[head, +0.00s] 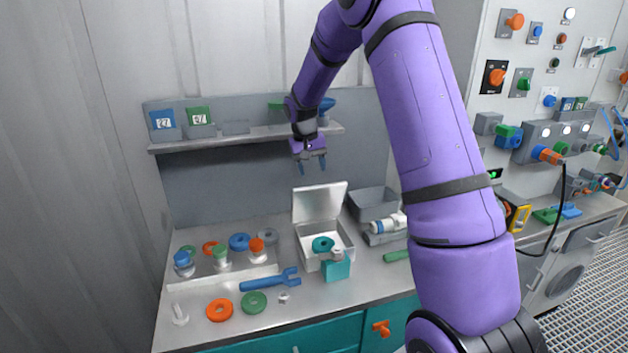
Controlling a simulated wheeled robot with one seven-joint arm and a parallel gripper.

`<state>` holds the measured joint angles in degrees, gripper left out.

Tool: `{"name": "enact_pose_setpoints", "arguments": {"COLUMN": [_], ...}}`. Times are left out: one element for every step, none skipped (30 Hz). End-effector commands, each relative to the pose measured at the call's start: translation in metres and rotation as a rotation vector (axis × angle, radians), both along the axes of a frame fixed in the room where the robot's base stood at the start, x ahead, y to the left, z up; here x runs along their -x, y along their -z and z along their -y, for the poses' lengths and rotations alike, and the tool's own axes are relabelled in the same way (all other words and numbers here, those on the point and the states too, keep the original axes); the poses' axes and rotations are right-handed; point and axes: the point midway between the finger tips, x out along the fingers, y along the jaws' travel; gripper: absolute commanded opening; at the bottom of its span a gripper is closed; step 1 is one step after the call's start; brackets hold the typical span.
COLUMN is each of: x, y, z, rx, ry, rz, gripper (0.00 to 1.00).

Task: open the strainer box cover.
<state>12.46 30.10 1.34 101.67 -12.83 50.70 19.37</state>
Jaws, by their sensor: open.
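A white box (311,261), which I take to be the strainer box, stands on the bench. Its flat cover (319,203) stands raised at the back edge, so the box is open at the top. A teal ring (323,244) shows inside the box. A teal block (336,270) is at the box's front right corner; I cannot tell whether it is attached. My gripper (312,168) points down above the raised cover, apart from it in the picture. Its two fingers are spread and nothing is between them.
A shelf (240,137) with blue and green bins runs behind my gripper. A grey bin (374,200) and a white cylinder (390,223) are right of the box. A blue wrench (268,281), rings and several capped vessels lie to the left. My arm hides part of the bench's right side.

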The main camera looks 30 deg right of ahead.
Motion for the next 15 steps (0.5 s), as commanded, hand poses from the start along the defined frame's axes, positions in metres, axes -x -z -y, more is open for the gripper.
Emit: {"name": "enact_pose_setpoints", "arguments": {"x": [-0.001,-0.002,-0.002,-0.002,-0.002,-0.003,-0.003,-0.003,-0.003,-0.003,-0.003,-0.003,-0.003,-0.003,-0.003], "y": [-0.01,-0.015,-0.021,-0.025,-0.029,-0.033,-0.036,-0.038,-0.041,-0.042,-0.043,-0.044,-0.045,-0.045,-0.045], "z": [-0.002,-0.002,-0.003,-0.004,-0.005,-0.005,-0.006,-0.006,-0.006,-0.007,-0.007,-0.007,-0.007,-0.007,-0.007], "rx": [0.001,0.001,0.001,0.0,0.0,0.0,0.0,0.0,0.0,0.0,0.0,0.0,-0.001,0.0,0.0], "ry": [-0.001,-0.001,0.0,0.0,0.0,0.001,0.001,0.001,0.001,0.001,0.001,0.001,0.001,0.001,0.001], "rz": [0.004,0.005,0.003,0.002,0.003,0.002,0.001,0.002,0.002,0.001,0.001,0.001,0.001,0.0,0.0], "gripper": [0.55,0.55,0.55,0.55,0.55,0.55,0.55,0.55,0.55,0.55,0.55,0.55,0.55,0.55,0.55]}}
